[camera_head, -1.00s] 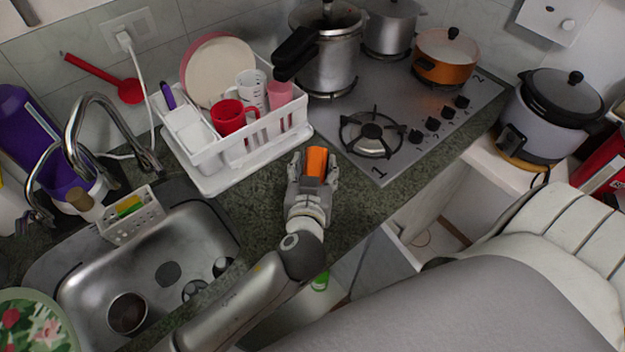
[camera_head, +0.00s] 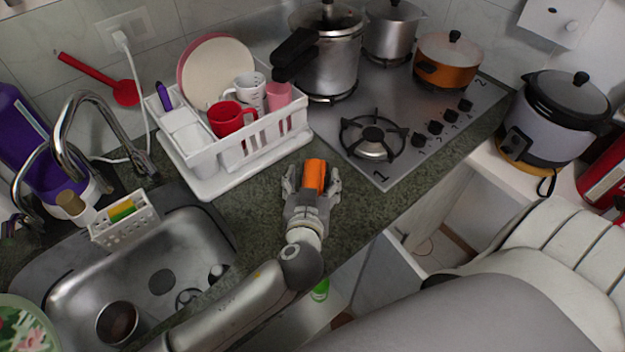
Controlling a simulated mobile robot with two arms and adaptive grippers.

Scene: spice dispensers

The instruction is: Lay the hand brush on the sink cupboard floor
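My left gripper (camera_head: 313,180) is over the dark counter strip, right of the sink and in front of the dish rack. An orange piece, which I take to be part of the hand brush (camera_head: 315,174), sits between its fingers. The gripper seems shut on it, though finger contact is not clear; the rest of the brush is hidden. Below the counter edge, under my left arm, part of an open cupboard space (camera_head: 297,327) shows, with a green item (camera_head: 320,289) inside. Most of its floor is hidden. My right gripper is not in view.
A white dish rack (camera_head: 262,153) with cups and plates stands behind the gripper. The sink (camera_head: 190,255) is at left, the stove (camera_head: 408,145) at right. A grey cupboard panel (camera_head: 378,268) stands below the counter edge. A rice cooker (camera_head: 545,135) stands at far right.

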